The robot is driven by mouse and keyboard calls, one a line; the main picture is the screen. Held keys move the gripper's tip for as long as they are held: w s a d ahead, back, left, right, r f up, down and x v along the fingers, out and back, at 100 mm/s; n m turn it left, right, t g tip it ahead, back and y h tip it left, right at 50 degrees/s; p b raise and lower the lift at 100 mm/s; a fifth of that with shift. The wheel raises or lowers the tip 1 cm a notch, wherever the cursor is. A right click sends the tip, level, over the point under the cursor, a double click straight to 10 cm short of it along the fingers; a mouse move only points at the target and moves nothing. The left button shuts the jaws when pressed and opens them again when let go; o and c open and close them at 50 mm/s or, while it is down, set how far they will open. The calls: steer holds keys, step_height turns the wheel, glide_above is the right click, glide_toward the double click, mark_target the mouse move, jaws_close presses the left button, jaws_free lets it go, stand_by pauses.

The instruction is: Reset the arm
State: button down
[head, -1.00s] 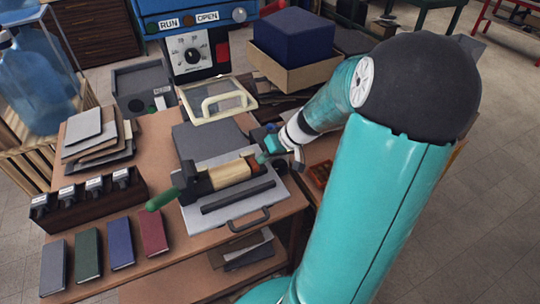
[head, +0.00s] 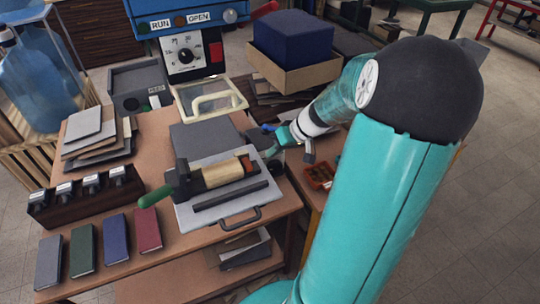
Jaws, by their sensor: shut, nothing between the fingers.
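My teal arm fills the right of the head view and reaches back over the workbench (head: 150,178). My gripper (head: 270,142) is at the end of the arm, to the right of a roller tool with a wooden barrel and green handle (head: 222,173). The gripper is shut and empty, and it looks apart from the tool. The fingertips are small and partly blurred against the bench. The tool lies across a grey metal plate with a handle (head: 255,205).
A blue machine with a dial (head: 190,20) stands at the back. A cardboard box with a dark blue block (head: 295,75) is behind my forearm. An orange tray (head: 319,176) lies near my wrist.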

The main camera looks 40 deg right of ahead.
steer(key=v, duration=0.8)
steer(key=shift+s+r, duration=0.1)
